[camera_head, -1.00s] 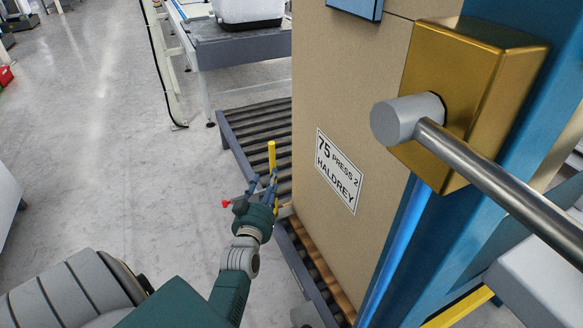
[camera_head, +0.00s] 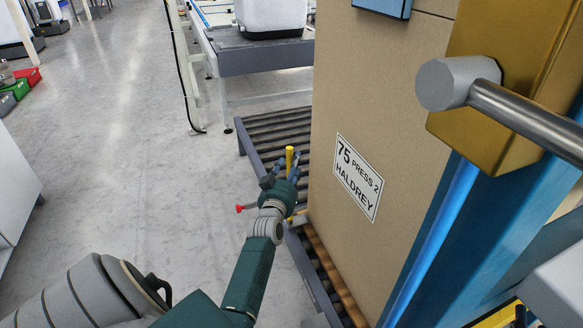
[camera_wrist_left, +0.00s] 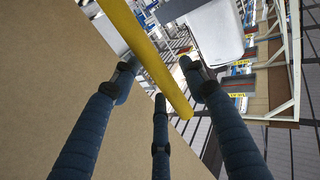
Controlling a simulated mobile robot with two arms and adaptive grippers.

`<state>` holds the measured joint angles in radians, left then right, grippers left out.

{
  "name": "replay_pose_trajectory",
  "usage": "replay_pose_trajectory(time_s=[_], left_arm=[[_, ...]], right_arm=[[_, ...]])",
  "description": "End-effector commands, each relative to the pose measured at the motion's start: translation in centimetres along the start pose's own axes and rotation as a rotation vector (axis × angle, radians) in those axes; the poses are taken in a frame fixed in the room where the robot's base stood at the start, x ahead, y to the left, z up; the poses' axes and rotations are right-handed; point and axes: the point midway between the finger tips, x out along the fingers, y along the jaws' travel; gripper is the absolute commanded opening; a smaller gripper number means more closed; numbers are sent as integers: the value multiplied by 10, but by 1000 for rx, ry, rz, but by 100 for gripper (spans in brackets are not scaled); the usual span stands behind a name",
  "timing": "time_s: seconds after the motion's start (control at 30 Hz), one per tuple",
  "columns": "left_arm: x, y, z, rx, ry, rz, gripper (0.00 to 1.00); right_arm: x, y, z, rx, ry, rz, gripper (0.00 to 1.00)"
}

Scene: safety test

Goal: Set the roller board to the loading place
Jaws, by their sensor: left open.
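A low roller board (camera_head: 252,152) with dark rollers in a grey frame lies near the floor, running along and under a tall brown panel. A yellow upright bar (camera_head: 289,156) stands at its near side. My left gripper (camera_head: 282,168) is open around this bar. In the left wrist view the yellow bar (camera_wrist_left: 150,58) runs diagonally among the blue fingers (camera_wrist_left: 160,85); I cannot tell whether they touch it. My fingers hide the bar's lower part in the head view. My right gripper is not in view.
The brown panel (camera_head: 345,120) bears a label reading "75 PRESS 2 HALDREY" (camera_head: 358,177). A blue frame with a gold block (camera_head: 490,125) and a steel bar (camera_head: 530,120) stands close at right. A grey table (camera_head: 262,58) carries a white bin (camera_head: 270,15).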

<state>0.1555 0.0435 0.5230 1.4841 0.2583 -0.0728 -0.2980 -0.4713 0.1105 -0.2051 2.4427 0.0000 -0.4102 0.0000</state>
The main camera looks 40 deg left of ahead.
Motion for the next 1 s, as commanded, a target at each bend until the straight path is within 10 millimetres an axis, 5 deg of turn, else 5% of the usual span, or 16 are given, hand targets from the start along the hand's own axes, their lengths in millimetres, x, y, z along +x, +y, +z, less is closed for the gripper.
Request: replay_pose_trajectory(time_s=[0.43, 0.67, 1.0], left_arm=[[7, 0, 0, 0, 0, 0, 44], [7, 0, 0, 0, 0, 0, 0], [11, 0, 1, 0, 0, 0, 0]], right_arm=[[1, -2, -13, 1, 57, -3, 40], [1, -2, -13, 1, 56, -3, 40], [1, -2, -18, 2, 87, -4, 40]])
